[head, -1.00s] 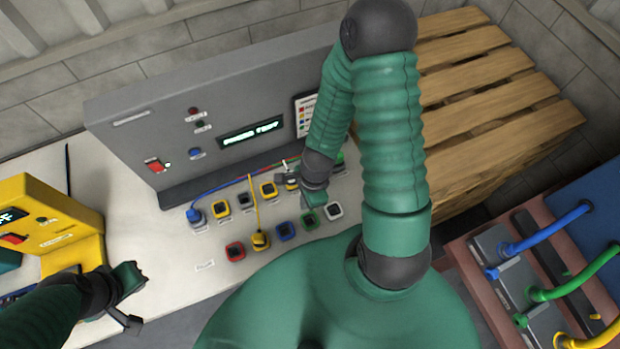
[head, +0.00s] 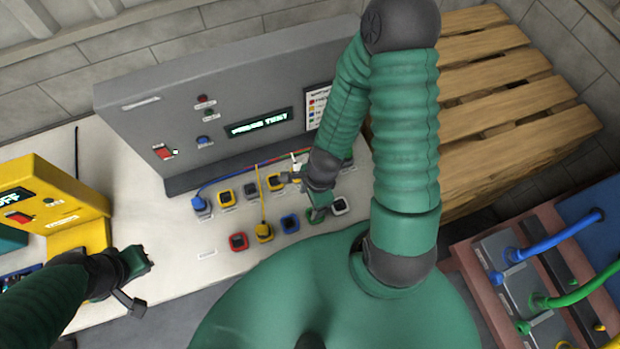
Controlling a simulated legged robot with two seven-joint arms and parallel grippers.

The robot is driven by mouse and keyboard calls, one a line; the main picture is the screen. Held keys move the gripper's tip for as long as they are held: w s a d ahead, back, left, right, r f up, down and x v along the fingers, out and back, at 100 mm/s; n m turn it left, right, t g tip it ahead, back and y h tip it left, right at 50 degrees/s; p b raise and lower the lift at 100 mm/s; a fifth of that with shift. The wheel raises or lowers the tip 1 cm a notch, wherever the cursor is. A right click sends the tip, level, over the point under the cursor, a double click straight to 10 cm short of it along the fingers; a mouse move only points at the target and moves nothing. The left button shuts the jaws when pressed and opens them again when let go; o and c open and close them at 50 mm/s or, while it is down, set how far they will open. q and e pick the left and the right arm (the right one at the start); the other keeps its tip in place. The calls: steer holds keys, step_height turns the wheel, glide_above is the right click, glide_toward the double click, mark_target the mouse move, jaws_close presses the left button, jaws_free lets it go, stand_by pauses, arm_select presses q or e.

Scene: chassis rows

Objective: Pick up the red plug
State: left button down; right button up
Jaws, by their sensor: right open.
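I cannot make out the red plug. A red cable (head: 275,163) runs right along the foot of the grey panel (head: 225,95) and passes behind my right gripper and forearm, where its end is hidden. My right gripper (head: 302,196) is open over the right part of the socket rows, its fingers spread near the green socket. I see nothing held in it. A red-rimmed socket (head: 239,242) sits at the left of the front row and looks empty. My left gripper (head: 138,282) is open and empty at the bench's left front, near the yellow box.
A blue plug (head: 200,204) sits at the left of the back row and a yellow plug (head: 264,232) in the front row. The yellow box (head: 60,205) stands left. A wooden pallet (head: 510,90) and a rack with coloured cables (head: 500,265) are at right.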

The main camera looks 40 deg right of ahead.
steer(key=shift+o, duration=0.8)
steer(key=shift+d, duration=0.1)
arm_select(q)
steer(key=shift+d, duration=0.35)
arm_select(e)
steer(key=shift+d, duration=0.25)
